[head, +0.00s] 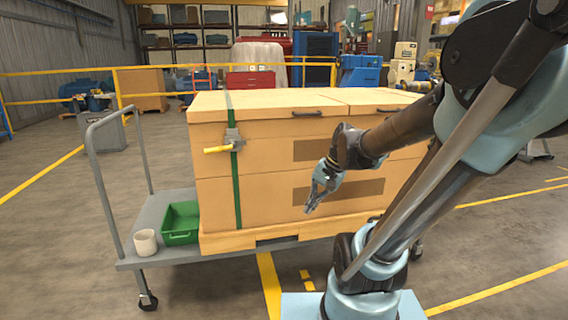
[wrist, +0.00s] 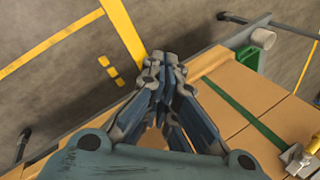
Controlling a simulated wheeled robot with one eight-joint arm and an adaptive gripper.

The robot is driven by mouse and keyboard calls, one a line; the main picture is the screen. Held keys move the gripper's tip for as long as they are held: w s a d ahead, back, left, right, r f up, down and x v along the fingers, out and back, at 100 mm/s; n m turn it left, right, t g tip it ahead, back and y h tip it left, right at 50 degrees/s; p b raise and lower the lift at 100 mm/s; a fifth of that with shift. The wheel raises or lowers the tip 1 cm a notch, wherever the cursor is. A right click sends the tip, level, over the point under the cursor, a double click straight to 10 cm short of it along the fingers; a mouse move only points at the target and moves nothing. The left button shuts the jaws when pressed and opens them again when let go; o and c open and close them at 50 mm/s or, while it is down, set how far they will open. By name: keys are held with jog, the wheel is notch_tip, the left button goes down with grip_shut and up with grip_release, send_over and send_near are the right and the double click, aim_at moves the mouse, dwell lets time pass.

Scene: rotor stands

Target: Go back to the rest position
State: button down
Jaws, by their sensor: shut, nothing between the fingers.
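My gripper (head: 312,206) is in front of the long side of a large wooden crate (head: 280,218), pointing down and to the left. Its fingers are together with nothing between them. In the wrist view my gripper (wrist: 160,62) shows shut, above the crate's edge and the floor. My arm reaches in from the right side of the head view and hides the crate's right part.
The crate stands on a grey cart (head: 150,215) with a green bin (head: 181,222) and a white cup (head: 145,242). A green strap (head: 235,180) with a yellow-handled buckle (head: 222,148) crosses the crate. Yellow railings (head: 60,73) stand behind. Floor at left is clear.

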jog(key=s+d+f+n+h, duration=0.4)
jog(key=s+d, duration=0.4)
jog(key=d, duration=0.2)
jog(key=shift+s+f+n+t+h, duration=0.3)
jog(key=shift+s+f, duration=0.05)
jog(key=shift+f, duration=0.15)
jog(key=shift+d, duration=0.1)
jog(key=shift+w+f, duration=0.2)
jog(key=shift+w, duration=0.25)
